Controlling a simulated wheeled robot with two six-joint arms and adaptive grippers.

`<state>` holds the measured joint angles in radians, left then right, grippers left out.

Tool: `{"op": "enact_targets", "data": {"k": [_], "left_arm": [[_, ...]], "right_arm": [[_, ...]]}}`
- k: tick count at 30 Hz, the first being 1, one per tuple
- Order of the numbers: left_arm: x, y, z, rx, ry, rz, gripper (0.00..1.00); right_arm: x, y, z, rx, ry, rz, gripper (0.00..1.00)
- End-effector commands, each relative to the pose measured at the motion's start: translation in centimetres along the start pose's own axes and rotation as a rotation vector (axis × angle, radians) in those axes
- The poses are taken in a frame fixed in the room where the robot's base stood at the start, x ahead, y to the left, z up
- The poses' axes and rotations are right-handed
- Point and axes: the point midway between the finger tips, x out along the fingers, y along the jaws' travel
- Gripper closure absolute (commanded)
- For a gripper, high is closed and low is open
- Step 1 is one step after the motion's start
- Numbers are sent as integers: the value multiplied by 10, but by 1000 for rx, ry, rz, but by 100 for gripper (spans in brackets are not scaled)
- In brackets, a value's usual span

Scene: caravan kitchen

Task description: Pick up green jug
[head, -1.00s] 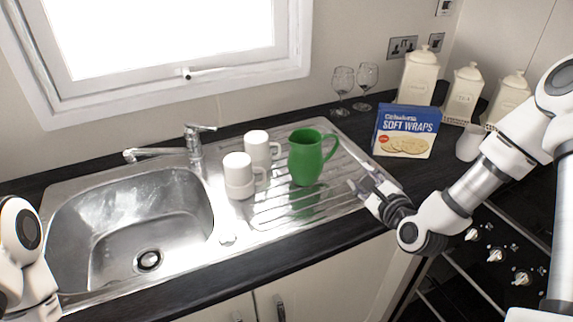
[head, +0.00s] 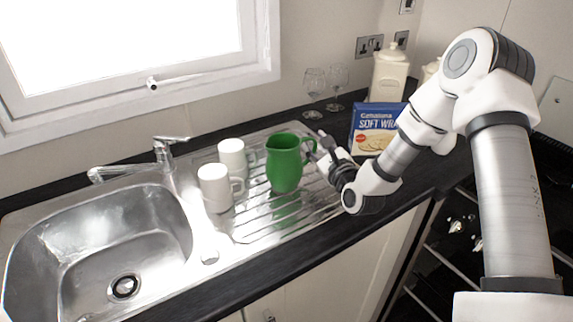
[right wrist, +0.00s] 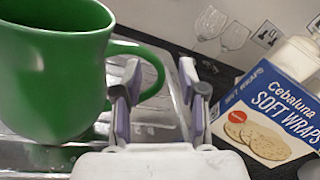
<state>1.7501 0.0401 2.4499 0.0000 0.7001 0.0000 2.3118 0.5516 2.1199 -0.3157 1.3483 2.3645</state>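The green jug (head: 285,163) stands upright on the ribbed steel draining board (head: 240,232), its handle toward the right. My right gripper (head: 319,143) is at the handle side of the jug. In the right wrist view the jug (right wrist: 45,75) fills the left side. The right gripper (right wrist: 155,85) is open there, its two fingers apart, with the handle lying across the space between them. I cannot tell whether the fingers touch the handle. My left gripper is out of view.
Two white mugs (head: 215,188) (head: 232,155) stand left of the jug. A blue soft wraps box (head: 372,130), two wine glasses (head: 314,92) (head: 337,85) and a cream canister (head: 388,75) stand behind and right. The steel sink (head: 100,250) with its tap (head: 160,150) is at left.

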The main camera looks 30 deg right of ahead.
Motion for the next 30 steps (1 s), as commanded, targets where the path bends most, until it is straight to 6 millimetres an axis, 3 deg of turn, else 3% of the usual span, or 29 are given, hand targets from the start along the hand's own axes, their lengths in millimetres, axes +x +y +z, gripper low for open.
{"op": "enact_targets", "data": {"k": [1, 3, 4, 20, 30], "left_arm": [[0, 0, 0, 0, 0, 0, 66], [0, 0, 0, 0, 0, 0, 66], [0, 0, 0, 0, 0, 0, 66], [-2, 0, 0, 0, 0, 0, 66], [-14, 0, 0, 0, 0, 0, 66]], "right_arm": [[0, 0, 0, 0, 0, 0, 73], [0, 0, 0, 0, 0, 0, 98], [0, 0, 0, 0, 0, 0, 100], [0, -2, 4, -1, -1, -1, 100], [0, -13, 26, -1, -2, -2, 100]]}}
